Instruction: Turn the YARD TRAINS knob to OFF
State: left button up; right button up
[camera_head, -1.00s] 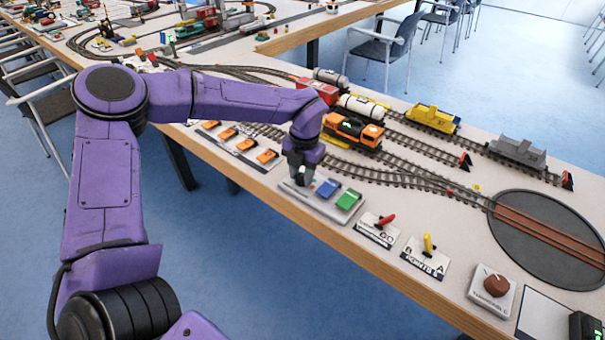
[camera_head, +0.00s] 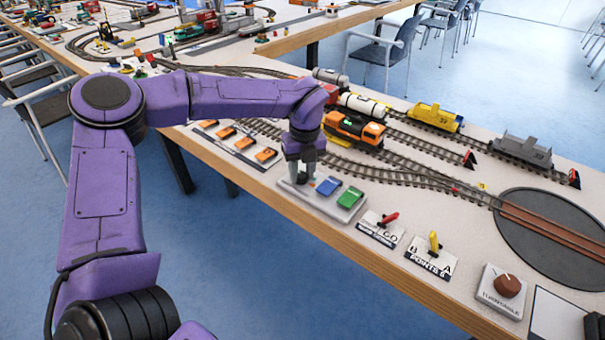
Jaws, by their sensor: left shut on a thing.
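My left gripper (camera_head: 302,176) points down at the left end of a grey control panel (camera_head: 322,208) on the front edge of the table. It is shut on a small part there, which I take to be the YARD TRAINS knob. The fingers and wrist hide most of that knob, so its pointer and labels cannot be read. A blue button (camera_head: 328,186) and a green button (camera_head: 350,198) sit on the same panel, just right of the fingers. My right gripper is not in view.
Right of the panel stand a red lever (camera_head: 388,220), a yellow lever (camera_head: 434,243) and a brown turntable knob (camera_head: 506,285). Orange switches (camera_head: 266,155) lie to the left. Behind are tracks with an orange locomotive (camera_head: 354,130) and wagons.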

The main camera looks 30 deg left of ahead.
aim_at(304, 174)
pick_arm(q)
jog(key=shift+f+n, duration=0.1)
jog(key=shift+n, duration=0.6)
jog(key=shift+b, duration=0.35)
jog(key=o, duration=1)
jog(key=shift+o, duration=0.2)
notch_tip(304, 174, up, 11)
jog(key=shift+w+d+f+p, duration=0.15)
jog(key=shift+w+p, duration=0.1)
jog(key=shift+p, duration=0.05)
